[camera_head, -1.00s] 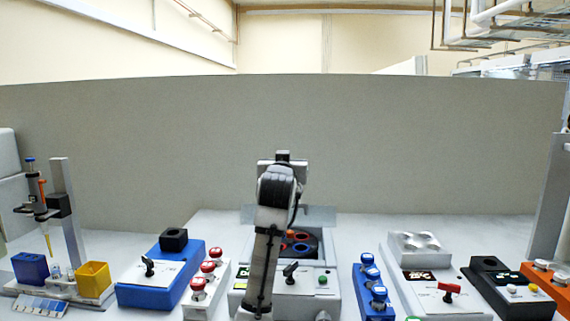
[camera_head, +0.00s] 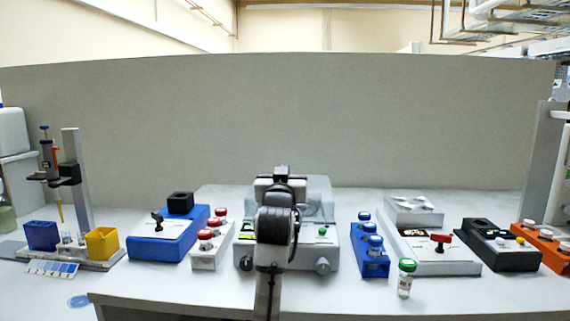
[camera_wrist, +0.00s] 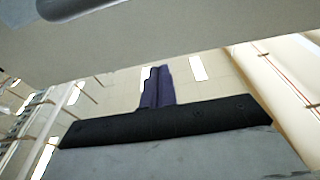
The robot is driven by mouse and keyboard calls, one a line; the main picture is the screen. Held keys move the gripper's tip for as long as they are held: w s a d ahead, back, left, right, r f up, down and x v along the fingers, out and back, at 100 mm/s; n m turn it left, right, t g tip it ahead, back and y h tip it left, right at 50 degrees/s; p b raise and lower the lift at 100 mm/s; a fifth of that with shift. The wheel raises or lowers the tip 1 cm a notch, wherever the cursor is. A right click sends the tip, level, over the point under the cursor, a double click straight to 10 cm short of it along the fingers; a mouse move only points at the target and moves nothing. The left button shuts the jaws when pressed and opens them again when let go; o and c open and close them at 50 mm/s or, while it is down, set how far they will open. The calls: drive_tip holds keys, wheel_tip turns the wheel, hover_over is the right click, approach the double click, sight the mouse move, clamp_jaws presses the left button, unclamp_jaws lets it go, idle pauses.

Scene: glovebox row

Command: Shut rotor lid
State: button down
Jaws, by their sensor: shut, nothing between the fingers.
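The centrifuge (camera_head: 323,255) stands mid-bench in the head view, with a green button and a round knob on its front. Its grey, see-through lid (camera_head: 318,200) shows above the front panel, and no rotor shows now. My gripper (camera_head: 280,180) is at the lid's left half, with my arm hiding the middle of the centrifuge. In the wrist view my shut, empty fingers (camera_wrist: 157,85) rise from a black bar. I cannot tell whether they touch the lid.
A red-capped vial rack (camera_head: 212,245) stands close left of the centrifuge, and a blue rack (camera_head: 370,255) close right. A green-capped vial (camera_head: 405,280) stands alone near the front edge. A grey panel (camera_head: 290,110) closes off the back.

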drive_tip(key=f, duration=0.1)
drive_tip(key=s+f+b, duration=0.1)
drive_tip(key=f, duration=0.1)
drive_tip(key=s+f, duration=0.1)
drive_tip(key=f, duration=0.1)
drive_tip(key=shift+f+b, duration=0.15)
drive_tip(key=shift+b, duration=0.25)
